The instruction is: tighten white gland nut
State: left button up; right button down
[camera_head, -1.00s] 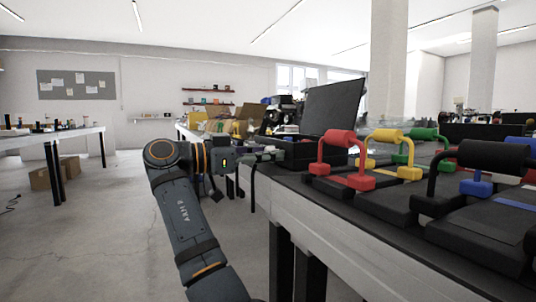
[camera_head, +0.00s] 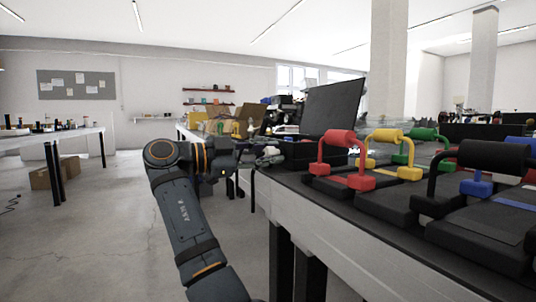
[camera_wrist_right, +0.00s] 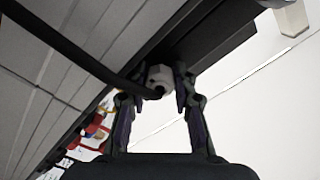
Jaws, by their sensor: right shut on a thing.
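The white gland nut (camera_wrist_right: 159,76) shows in the right wrist view between the fingertips of my right gripper (camera_wrist_right: 160,90). A finger lies on each side of it, and the gripper is shut on it. A black cable (camera_wrist_right: 75,52) runs from the upper left to the nut's dark centre hole. In the head view my right gripper (camera_head: 262,157) is at the near left end of the workbench, at the side of a black case (camera_head: 310,153). The nut is small there and partly hidden by the gripper. My left gripper is out of view.
The long workbench (camera_head: 335,228) runs along the right. Red (camera_head: 341,158), yellow (camera_head: 396,152), green and black handles on dark blocks stand on it. A raised dark panel (camera_head: 332,106) stands behind the gripper. Open floor lies at the left.

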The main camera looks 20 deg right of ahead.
dwell(0.4)
jog(key=c, duration=1.1)
grip_release()
jog(key=shift+o, duration=0.2)
